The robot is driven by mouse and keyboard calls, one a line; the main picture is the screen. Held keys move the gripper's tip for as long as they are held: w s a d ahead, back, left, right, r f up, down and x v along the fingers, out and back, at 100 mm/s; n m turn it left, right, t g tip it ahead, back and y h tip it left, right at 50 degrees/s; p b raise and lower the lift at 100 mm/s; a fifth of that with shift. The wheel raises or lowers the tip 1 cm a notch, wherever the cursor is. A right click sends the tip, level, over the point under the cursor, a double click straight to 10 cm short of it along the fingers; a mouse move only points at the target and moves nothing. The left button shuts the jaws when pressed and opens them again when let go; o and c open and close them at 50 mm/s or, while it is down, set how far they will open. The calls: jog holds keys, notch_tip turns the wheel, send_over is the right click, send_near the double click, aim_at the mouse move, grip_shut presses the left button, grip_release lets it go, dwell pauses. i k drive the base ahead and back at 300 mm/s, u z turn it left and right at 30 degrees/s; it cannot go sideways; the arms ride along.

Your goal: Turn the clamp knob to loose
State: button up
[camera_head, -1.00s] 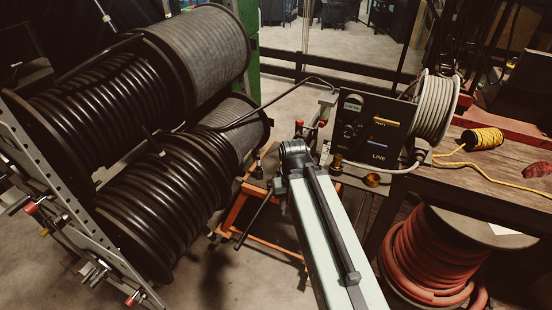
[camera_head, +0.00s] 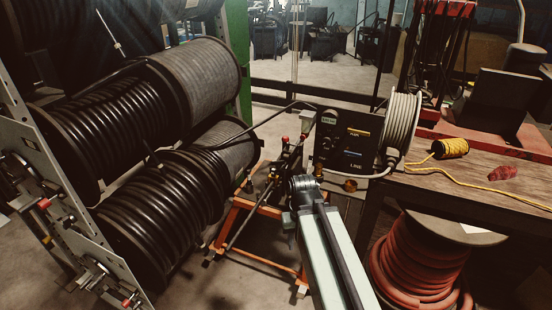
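A dark control box (camera_head: 342,143) with a small lit display, labels including LINE, and what seems to be a dial stands at the left end of the bench. A brass-coloured round fitting (camera_head: 350,186) is below it. Small red-tipped parts (camera_head: 285,140) show on the crimper stand to its left. I cannot tell which of these is the clamp knob, or its setting. My pale green arm reaches up from the bottom and ends at a dark joint in front of the stand, below the box. My gripper cannot be made out beyond this joint.
Large black hose reels (camera_head: 135,115) fill a rack at left. An orange frame (camera_head: 262,210) stands on the floor beside my arm. A grey cable reel (camera_head: 402,130) and yellow rope spool (camera_head: 450,148) are on the wooden bench (camera_head: 430,187). A red hose reel (camera_head: 418,262) sits below.

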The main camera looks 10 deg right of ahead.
aim_at(277, 163)
jog(key=i, duration=1.35)
